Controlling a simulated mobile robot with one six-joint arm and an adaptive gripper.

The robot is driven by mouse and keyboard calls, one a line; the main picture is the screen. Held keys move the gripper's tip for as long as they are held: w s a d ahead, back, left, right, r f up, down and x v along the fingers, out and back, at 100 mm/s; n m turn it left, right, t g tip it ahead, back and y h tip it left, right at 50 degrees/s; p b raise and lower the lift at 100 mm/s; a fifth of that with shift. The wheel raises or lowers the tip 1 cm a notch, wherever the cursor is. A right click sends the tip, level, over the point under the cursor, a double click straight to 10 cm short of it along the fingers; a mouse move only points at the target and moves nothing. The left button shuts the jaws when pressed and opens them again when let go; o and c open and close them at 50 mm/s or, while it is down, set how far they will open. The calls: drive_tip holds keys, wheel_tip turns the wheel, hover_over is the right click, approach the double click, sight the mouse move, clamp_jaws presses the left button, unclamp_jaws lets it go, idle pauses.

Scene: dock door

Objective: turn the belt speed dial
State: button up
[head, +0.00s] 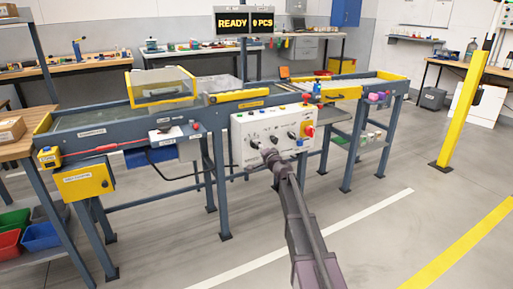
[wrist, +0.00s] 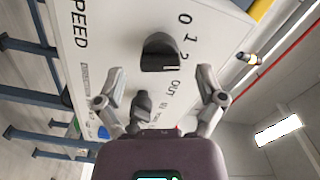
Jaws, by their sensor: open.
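A white control panel (head: 245,125) stands at the front of the conveyor. In the wrist view, the panel (wrist: 105,30) fills the upper middle, turned sideways, with the word SPEED at its left. A black dial (wrist: 160,53) with marks 0, 1, 2 sits on it. My gripper (wrist: 161,72) is open, its two fingers spread either side of the dial's line, with nothing between them that I can see held. A second dark knob (wrist: 141,105) lies lower, partly hidden by my gripper.
A yellow post (head: 462,110) stands right. The floor in front is clear.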

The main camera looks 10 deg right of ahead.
drive_tip(key=shift+x, duration=1.1)
drive_tip(key=c, duration=1.2)
